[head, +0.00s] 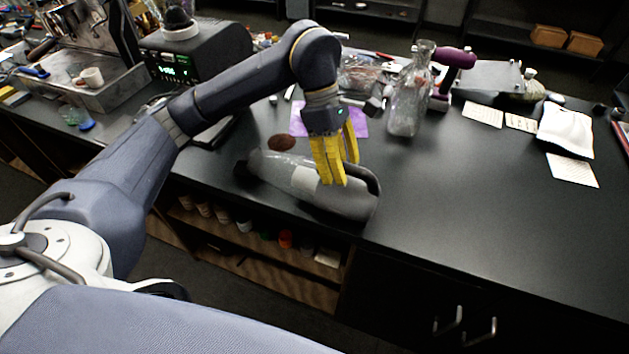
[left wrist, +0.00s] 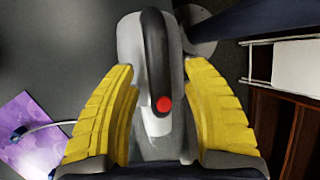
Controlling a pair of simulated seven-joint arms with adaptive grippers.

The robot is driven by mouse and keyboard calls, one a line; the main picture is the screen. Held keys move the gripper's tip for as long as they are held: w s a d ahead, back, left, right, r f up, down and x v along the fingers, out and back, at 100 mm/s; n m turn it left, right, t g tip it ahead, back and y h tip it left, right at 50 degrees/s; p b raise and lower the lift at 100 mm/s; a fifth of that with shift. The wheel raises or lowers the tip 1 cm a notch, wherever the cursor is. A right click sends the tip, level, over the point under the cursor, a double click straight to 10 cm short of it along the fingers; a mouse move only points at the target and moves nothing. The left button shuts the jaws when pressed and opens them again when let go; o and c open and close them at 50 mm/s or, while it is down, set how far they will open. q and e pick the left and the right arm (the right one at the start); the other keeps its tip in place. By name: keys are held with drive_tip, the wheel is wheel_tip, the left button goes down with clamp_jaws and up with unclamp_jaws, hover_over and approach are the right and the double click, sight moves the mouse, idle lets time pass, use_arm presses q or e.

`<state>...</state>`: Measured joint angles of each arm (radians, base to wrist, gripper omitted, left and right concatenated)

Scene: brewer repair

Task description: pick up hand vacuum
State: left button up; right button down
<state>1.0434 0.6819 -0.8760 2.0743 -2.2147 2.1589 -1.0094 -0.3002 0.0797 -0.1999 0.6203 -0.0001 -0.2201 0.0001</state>
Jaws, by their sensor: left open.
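My right gripper is not in view.
A small brown heap (head: 282,143) and a purple sheet (head: 362,122) lie behind the vacuum. A glass bottle (head: 405,108) stands to the right of the sheet. An espresso machine (head: 85,65) is at the far left. The counter right of the vacuum is clear.

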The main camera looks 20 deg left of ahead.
use_arm(q)
drive_tip(key=shift+o, duration=0.3)
clamp_jaws()
drive_tip(key=shift+r, duration=0.1)
